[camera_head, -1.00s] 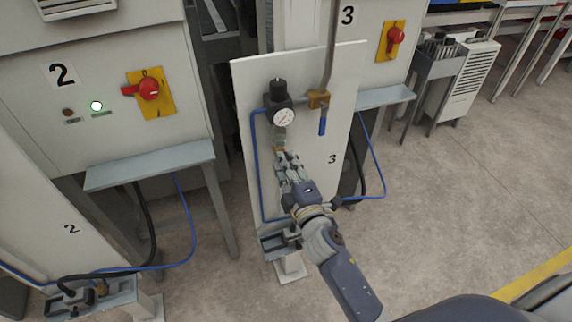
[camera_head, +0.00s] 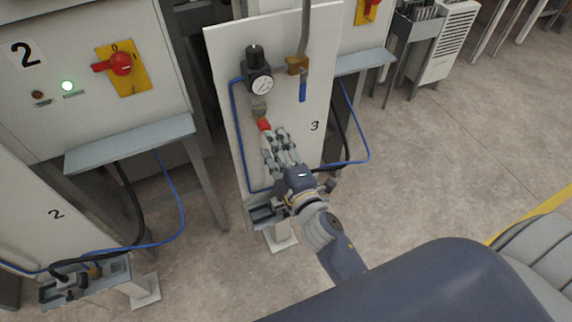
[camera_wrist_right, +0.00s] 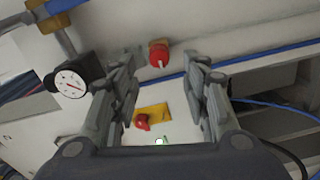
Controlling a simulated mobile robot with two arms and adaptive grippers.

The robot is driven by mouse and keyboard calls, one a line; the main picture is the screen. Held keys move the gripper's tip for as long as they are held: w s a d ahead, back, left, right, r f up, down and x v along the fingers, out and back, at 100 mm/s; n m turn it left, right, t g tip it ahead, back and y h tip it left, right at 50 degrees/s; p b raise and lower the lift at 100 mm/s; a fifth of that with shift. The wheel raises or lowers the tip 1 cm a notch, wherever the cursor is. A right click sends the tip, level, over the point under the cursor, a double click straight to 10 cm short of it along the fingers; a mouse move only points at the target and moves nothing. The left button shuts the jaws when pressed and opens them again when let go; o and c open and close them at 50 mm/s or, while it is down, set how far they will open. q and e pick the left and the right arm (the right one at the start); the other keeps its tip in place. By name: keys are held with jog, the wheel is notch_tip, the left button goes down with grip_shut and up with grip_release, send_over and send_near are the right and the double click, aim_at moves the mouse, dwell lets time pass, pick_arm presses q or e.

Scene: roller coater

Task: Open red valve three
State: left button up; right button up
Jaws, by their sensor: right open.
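The red valve (camera_head: 264,125) is a small red knob on the white panel marked 3 (camera_head: 315,90), below the round gauge (camera_head: 262,85). It also shows in the right wrist view (camera_wrist_right: 158,54), between and beyond the fingertips. My right gripper (camera_head: 279,140) is in front of the lower panel, its fingers pointing up toward the knob. In the right wrist view the gripper (camera_wrist_right: 163,65) is open and empty, with a finger on each side of the knob's line. Fingers and knob look apart. My left gripper is not in view.
A brass valve with a blue handle (camera_head: 303,90) is right of the gauge. Blue hose runs along the panel's left side.

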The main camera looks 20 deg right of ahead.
jog(key=s, duration=0.7)
jog(key=shift+d+f, duration=0.1)
dwell(0.4)
jog(key=s+a+f+m+g+b, duration=0.1)
jog(key=s+f+m+g, duration=0.2)
jog(key=f, duration=1)
jog(key=s+f+m+g+b, duration=0.1)
jog(key=s+f+m+g, duration=0.3)
jog(key=f, duration=0.9)
jog(key=s+a+f+g+b, duration=0.15)
jog(key=s+f, duration=0.25)
jog(key=f, duration=0.9)
jog(key=s+d+f+m+g, duration=0.3)
jog(key=s+f, duration=0.6)
jog(key=s, duration=0.4)
jog(key=s+d+f+m+g, duration=0.3)
jog(key=s+d+f+g, duration=0.2)
jog(key=s+f, duration=0.4)
jog(key=s, duration=0.4)
jog(key=shift+s+d+f+m+h+b, duration=0.2)
jog(key=shift+d+f+m+h+b, duration=0.1)
jog(key=shift+d+f+b, duration=0.1)
